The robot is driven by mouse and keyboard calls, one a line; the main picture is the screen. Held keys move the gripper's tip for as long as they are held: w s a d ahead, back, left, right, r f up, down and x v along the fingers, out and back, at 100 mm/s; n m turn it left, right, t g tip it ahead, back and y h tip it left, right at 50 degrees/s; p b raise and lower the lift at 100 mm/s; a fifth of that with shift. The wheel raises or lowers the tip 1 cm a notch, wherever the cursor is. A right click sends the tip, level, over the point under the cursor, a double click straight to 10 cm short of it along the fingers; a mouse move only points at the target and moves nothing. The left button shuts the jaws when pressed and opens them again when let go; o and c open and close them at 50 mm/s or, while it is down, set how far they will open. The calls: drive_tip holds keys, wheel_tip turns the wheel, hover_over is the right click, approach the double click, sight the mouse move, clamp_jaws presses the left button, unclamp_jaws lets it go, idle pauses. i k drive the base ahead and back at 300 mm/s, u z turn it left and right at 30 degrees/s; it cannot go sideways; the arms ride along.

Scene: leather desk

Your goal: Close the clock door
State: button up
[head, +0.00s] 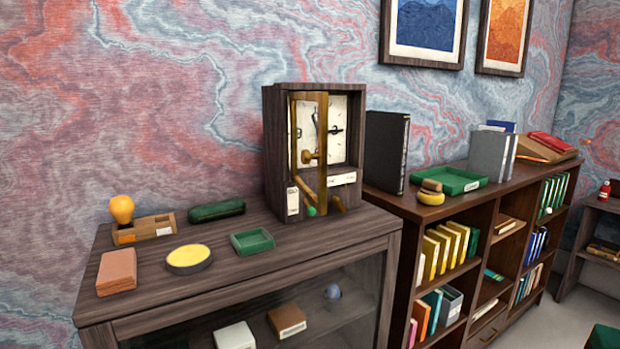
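The clock (269,145) is a dark wooden case standing upright at the right end of the dark wooden cabinet top. Its white dial (346,112) with black hands shows inside the open front. The clock door (322,150), a narrow brass-coloured panel with a round knob (309,157), stands open, swung out from the case, and hides the left part of the dial. I cannot tell its exact angle. A white label (342,179) shows below the dial. My gripper is not in view.
A bookshelf (410,205) adjoins at right. The strip before the clock looks clear.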

sight(319, 203)
drive_tip(key=k, duration=1.05)
drive_tip(key=u, duration=0.4)
drive_tip(key=i, duration=1.15)
drive_tip(key=u, duration=0.9)
drive_tip(key=i, duration=0.25)
drive_tip(key=u, duration=0.2)
